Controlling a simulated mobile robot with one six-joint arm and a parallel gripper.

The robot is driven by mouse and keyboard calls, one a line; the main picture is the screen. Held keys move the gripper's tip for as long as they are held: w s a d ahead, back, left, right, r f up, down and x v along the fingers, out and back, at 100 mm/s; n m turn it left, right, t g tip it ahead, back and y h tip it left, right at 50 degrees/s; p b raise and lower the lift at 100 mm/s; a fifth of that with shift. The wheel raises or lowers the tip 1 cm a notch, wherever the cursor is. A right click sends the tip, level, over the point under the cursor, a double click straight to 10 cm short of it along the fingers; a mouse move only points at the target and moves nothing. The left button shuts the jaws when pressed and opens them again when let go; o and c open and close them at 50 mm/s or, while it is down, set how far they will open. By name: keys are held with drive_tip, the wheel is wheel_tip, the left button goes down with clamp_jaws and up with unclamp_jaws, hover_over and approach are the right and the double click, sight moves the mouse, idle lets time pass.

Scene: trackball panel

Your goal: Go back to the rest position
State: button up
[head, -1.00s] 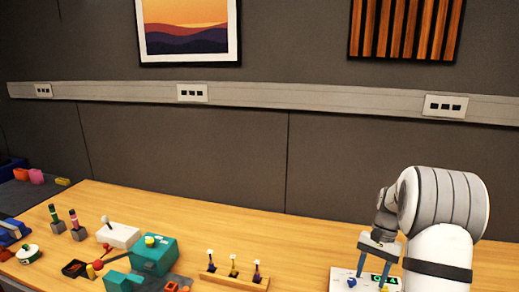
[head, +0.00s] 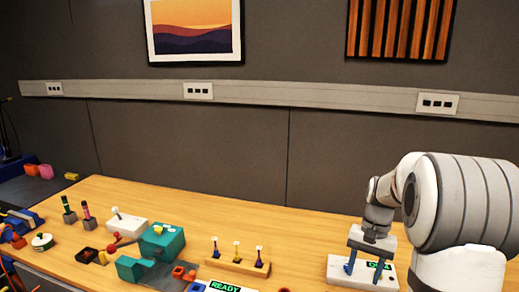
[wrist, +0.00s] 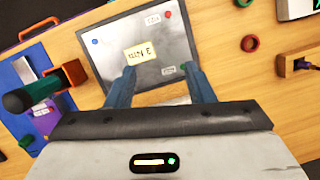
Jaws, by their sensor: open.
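My gripper (head: 364,270) is open, fingers pointing down, at the right of the desk in the head view. It appears in front of a white panel (head: 337,268) with a small green-lettered display, which it partly covers. In the wrist view my gripper (wrist: 161,85) has its two blue fingers apart with nothing held between them. Beyond the fingers is a grey plate (wrist: 170,30) with several small labels and a blue dot. I cannot make out a trackball, nor tell the gap between fingertips and panel.
A wooden rack (head: 237,264) with several upright plugs stands left of my gripper. A teal box (head: 162,242), a white joystick box (head: 119,225) and small parts are farther left. A READY display (head: 225,286) shows at the bottom edge. Bare desk lies behind the rack.

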drive_tip(key=s+a+r+n+t, duration=0.2)
drive_tip(key=s+a, duration=0.3)
drive_tip(key=s, duration=0.4)
drive_tip(key=s+a+r+n+t+h, duration=0.1)
drive_tip(key=s+a+r+n+t, duration=0.2)
drive_tip(key=s+a, duration=0.3)
drive_tip(key=shift+s+a+n+h, duration=0.3)
drive_tip(key=shift+s+n, duration=0.1)
drive_tip(key=shift+s, duration=1.5)
drive_tip(key=shift+r, duration=0.1)
